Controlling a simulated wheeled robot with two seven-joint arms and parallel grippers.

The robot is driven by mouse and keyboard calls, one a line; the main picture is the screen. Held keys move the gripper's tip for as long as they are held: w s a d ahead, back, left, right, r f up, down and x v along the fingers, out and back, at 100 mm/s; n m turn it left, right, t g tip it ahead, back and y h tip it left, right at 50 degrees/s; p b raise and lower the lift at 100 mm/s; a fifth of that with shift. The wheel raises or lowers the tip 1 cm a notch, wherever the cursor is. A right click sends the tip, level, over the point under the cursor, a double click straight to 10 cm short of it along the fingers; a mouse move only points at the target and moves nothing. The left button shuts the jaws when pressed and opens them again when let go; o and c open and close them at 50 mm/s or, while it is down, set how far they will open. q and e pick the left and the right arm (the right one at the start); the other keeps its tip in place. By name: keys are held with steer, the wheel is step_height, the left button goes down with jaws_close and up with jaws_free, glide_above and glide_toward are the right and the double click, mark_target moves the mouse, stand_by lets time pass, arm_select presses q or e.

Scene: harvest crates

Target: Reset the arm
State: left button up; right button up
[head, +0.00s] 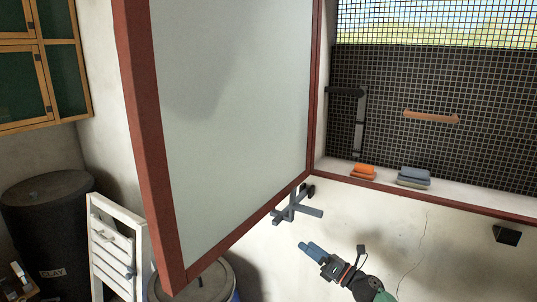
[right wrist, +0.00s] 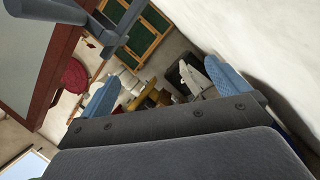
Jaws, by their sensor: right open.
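My right gripper (head: 308,247) is in the lower middle of the head view, at the end of an arm coming in from the bottom right. Its blue fingers point up and left, in front of the pale wall. In the right wrist view, the right gripper (right wrist: 160,88) has its two blue fingers wide apart, with nothing between them. It is open and empty. My left gripper is in neither view.
A large pale panel (head: 235,110) in a red frame stands close by on the left. A grey bracket (head: 298,208) is near its lower corner. Folded orange cloths (head: 363,172) and grey-blue cloths (head: 413,177) lie on the ledge. A dark barrel (head: 50,235) stands far left.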

steer(key=s+d+f+m+h, duration=0.3)
steer(key=s+f+m+h, duration=0.15)
steer(key=f+m, duration=0.55)
steer(key=s+d+f+m+h, duration=0.25)
steer(key=f+m+h, duration=0.4)
steer(key=f, duration=0.65)
steer(key=s+d+f+m+h, duration=0.2)
steer(key=s+f+m+h, duration=0.25)
steer(key=f+m, duration=0.55)
steer(key=s+f+m+g+h, duration=0.1)
steer(key=s+f+m+g, duration=0.45)
steer(key=s+f, duration=0.95)
steer(key=s+a+f+m+g, duration=0.1)
steer(key=s+f, duration=0.4)
steer(key=s, duration=0.5)
steer(key=s+a+f+m+g, duration=0.2)
steer(key=s+f+g, duration=0.3)
steer(key=s, duration=0.5)
steer(key=shift+a+m+g+y, duration=0.2)
steer(key=shift+m+g+y, duration=0.15)
steer(key=shift+m, duration=0.45)
